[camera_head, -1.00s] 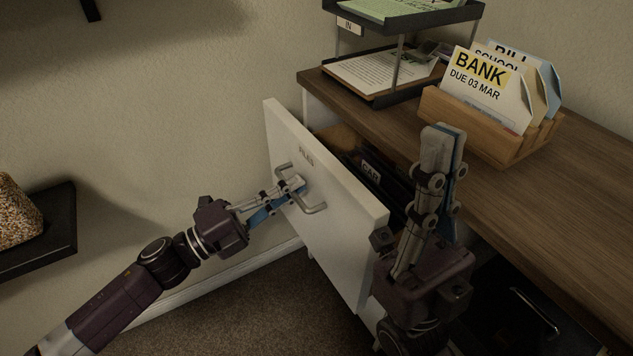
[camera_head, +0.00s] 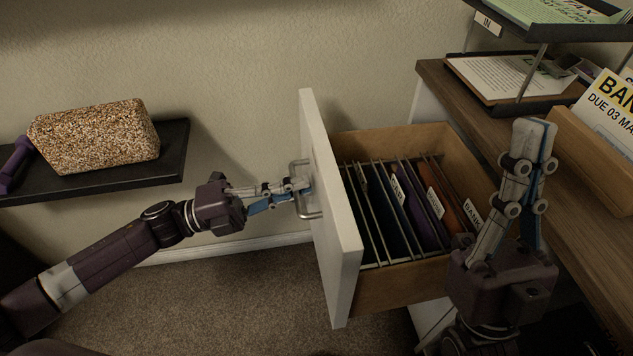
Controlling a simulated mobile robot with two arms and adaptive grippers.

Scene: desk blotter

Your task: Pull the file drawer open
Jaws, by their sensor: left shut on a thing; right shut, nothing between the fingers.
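The file drawer (camera_head: 389,297) stands well out from the desk. Its white front panel (camera_head: 333,215) faces left, and several hanging file folders (camera_head: 402,205) with labelled tabs show inside its wooden box. A metal bar handle (camera_head: 309,216) is on the front panel. My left gripper (camera_head: 300,188) is shut on the handle, its fingers at the panel's outer face. My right gripper (camera_head: 536,128) is shut and empty, pointing up in front of the desk's edge, right of the drawer. It hides part of the drawer's right side.
The wooden desk top (camera_head: 450,92) carries a two-tier paper tray (camera_head: 515,103) and a wooden letter holder (camera_head: 590,150) at the right. A dark wall shelf (camera_head: 172,160) with a speckled block (camera_head: 95,137) is at the left. Carpeted floor is clear below.

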